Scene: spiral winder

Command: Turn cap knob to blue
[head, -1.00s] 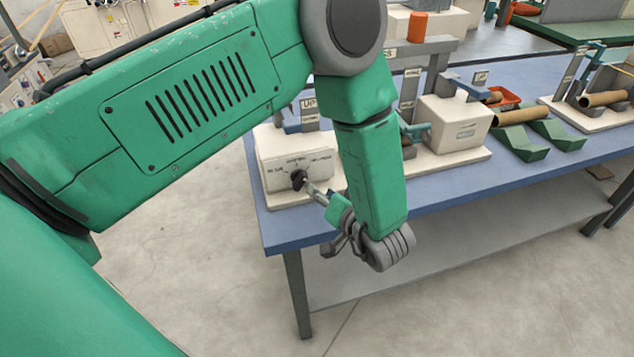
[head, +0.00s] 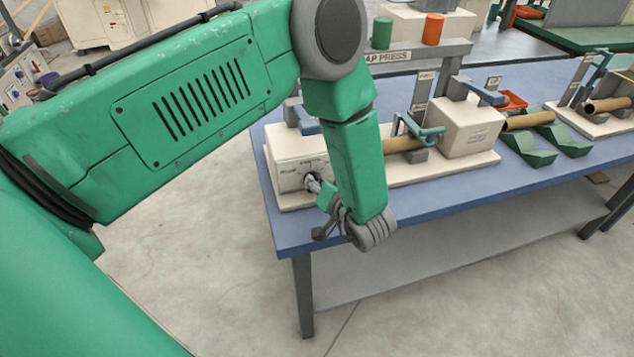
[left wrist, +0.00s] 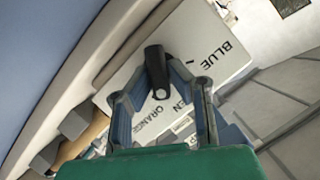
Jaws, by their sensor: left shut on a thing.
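The black cap knob (left wrist: 157,75) sits on a white panel with printed colour words, seen close up in the left wrist view. BLUE is printed upper right of it; ORANGE and a partly hidden word ending in EN lie below. The knob's long body runs roughly up and down in this view, not in line with BLUE; I cannot tell which end is its pointer. My left gripper (head: 315,185) is at the front face of the white control box (head: 297,150), shut on the knob. In the head view the gripper mostly covers the knob. My right gripper is not in view.
The box stands at the left end of a blue table (head: 430,205). A CAP PRESS frame (head: 455,48) with green and orange caps stands behind it. A cardboard tube (head: 400,145), a white press block (head: 468,128) and green cradles (head: 530,150) lie to the right.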

